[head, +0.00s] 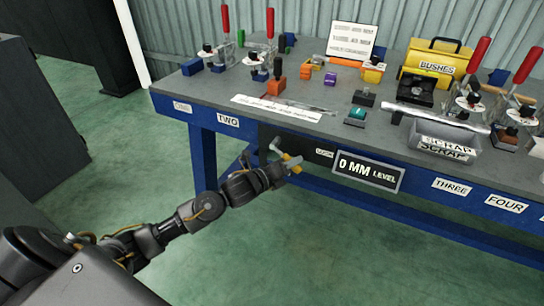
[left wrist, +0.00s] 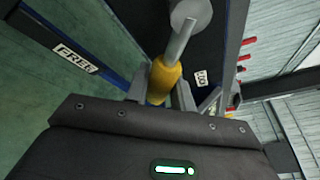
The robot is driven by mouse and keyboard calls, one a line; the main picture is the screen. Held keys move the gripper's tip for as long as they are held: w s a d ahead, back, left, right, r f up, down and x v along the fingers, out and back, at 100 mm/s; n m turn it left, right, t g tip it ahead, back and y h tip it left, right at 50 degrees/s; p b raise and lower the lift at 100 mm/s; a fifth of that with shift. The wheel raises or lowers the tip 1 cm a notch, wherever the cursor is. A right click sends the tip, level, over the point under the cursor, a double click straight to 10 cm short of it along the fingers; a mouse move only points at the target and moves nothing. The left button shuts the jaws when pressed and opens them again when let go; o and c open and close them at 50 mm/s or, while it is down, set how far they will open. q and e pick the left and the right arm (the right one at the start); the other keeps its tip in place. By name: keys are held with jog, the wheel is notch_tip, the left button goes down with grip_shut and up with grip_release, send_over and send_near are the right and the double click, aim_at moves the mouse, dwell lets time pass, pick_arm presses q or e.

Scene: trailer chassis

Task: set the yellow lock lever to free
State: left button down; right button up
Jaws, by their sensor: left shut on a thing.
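The lock lever has a yellow grip (left wrist: 163,80) on a grey metal rod, which joins a round grey hub (left wrist: 190,14) in the left wrist view. In the head view the yellow grip (head: 293,160) shows small at the table's front edge. My left gripper (head: 287,167) is shut on the yellow grip, with a finger on each side. A FREE label (left wrist: 75,57) is on the left in the wrist view, and a label reading LOCK (left wrist: 201,78) is right of the grip, close to it. My right gripper is not in view.
A blue-framed table (head: 215,150) carries clamps with red handles, a yellow BUSHES box (head: 433,65) and a grey SCRAP bin (head: 444,140). A "0 MM LEVEL" sign (head: 368,172) hangs on the front, right of the lever. The green floor in front is clear.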

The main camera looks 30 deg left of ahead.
pick_arm(q)
jog(key=shift+a+f+m, duration=0.15)
jog(key=shift+a+m, duration=0.1)
jog(key=shift+m, duration=0.15)
jog(key=shift+a+f+m+g+y+b, duration=0.1)
jog(key=shift+a+f+m+g+y, duration=0.3)
jog(key=shift+a+m+y, duration=0.45)
jog(key=shift+a+f+m+g+y+b, duration=0.15)
jog(key=shift+a+f+m+g+y, duration=0.15)
jog(key=shift+a+f+m, duration=0.55)
jog(key=shift+a+f+m+g+y+b, duration=0.25)
jog(key=shift+a+m+y, duration=0.35)
jog(key=shift+m, duration=0.6)
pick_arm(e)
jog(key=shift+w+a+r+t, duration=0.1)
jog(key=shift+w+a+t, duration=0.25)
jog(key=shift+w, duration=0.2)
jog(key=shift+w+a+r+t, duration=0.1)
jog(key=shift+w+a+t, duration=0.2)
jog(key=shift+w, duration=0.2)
pick_arm(q)
jog(key=shift+r, duration=0.1)
jog(key=c, duration=1.2)
grip_release()
jog(key=shift+s, duration=0.1)
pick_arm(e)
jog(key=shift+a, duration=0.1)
